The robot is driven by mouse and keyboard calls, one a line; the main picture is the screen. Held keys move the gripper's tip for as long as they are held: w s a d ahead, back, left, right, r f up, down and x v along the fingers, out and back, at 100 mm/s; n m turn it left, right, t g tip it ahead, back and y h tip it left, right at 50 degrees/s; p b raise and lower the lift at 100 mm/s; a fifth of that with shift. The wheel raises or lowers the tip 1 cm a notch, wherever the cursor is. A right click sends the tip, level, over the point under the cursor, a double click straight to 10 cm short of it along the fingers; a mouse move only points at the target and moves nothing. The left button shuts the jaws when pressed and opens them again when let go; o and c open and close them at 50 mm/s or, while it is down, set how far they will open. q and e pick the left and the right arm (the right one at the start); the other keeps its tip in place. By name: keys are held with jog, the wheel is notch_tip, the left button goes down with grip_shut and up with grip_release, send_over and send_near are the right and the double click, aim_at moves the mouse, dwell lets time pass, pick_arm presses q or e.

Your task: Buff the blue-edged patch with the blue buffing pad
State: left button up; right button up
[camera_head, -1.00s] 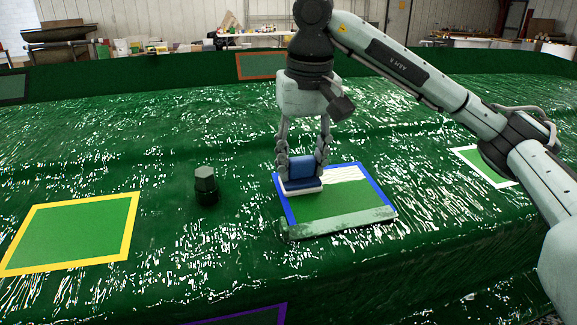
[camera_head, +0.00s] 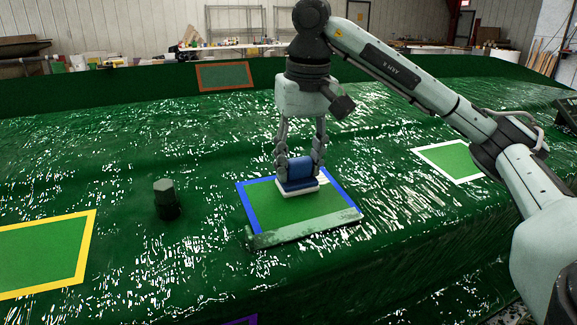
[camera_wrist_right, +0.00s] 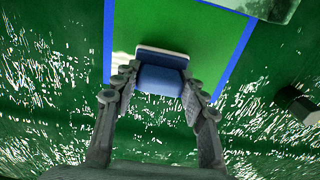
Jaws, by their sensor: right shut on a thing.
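The blue-edged patch (camera_head: 285,208) lies on the glossy green hull surface, with a plain green middle. It also shows in the right wrist view (camera_wrist_right: 205,40). My right gripper (camera_head: 299,168) points down and is shut on the blue buffing pad (camera_head: 299,173), a blue block with a white base. The pad also shows in the wrist view (camera_wrist_right: 162,76), between both fingers. Its white base is on or just over the far part of the patch; exact contact cannot be told. A small whitish spot shows on the patch beside the pad. My left gripper is out of view.
A grey-green strip (camera_head: 305,228) lies along the patch's near edge. A dark knob-like object (camera_head: 165,199) stands to the left. Yellow-edged (camera_head: 40,253), white-edged (camera_head: 452,160) and orange-edged (camera_head: 225,76) patches lie elsewhere. The surface between them is mostly clear.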

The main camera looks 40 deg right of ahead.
jog(key=shift+s+d+b, duration=0.2)
jog(key=shift+s+d, duration=0.1)
jog(key=shift+d, duration=0.8)
jog(key=shift+s+d+b, duration=0.15)
jog(key=shift+s+d, duration=0.1)
jog(key=shift+d, duration=0.85)
jog(key=shift+s+d+b, duration=0.2)
jog(key=shift+s+d, duration=0.1)
jog(key=shift+d, duration=0.8)
jog(key=r+p, duration=0.3)
jog(key=shift+s, duration=0.2)
jog(key=r, duration=0.4)
jog(key=shift+s+a+p, duration=0.1)
jog(key=shift+s+p, duration=0.2)
jog(key=shift+f, duration=0.1)
